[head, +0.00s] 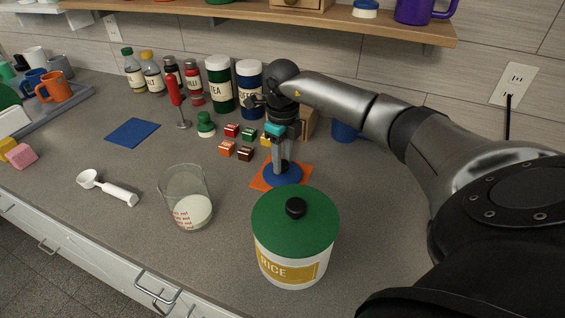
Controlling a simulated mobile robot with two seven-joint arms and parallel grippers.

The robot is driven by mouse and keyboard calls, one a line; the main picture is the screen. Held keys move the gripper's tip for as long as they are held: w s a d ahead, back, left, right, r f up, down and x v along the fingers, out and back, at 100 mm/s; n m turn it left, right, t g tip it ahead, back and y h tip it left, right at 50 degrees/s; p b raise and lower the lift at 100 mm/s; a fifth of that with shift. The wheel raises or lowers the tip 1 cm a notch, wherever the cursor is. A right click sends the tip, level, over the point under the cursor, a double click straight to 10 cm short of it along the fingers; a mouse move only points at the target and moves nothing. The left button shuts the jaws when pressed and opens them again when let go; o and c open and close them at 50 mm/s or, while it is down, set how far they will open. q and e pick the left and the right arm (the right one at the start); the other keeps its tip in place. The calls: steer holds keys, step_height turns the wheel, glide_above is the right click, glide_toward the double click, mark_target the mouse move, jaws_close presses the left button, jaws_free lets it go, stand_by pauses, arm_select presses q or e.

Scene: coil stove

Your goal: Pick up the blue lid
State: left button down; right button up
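The blue lid (284,177) is a round disc lying over an orange square mat (261,184) on the counter, behind the rice canister. My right gripper (282,164) comes down over it from above, fingers pointing at the lid's middle. The fingertips are at or just above the lid; whether they touch or grip a knob is hidden. The gap between the fingers is too small to judge. My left gripper is not in view.
A white rice canister (290,270) with a green lid stands close in front. A clear glass cup (184,185) and white scoop (110,189) are to the left. Several small boxes (247,134) and canisters (218,85) stand behind. A blue mat (133,132) lies far left.

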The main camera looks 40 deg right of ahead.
jaws_close()
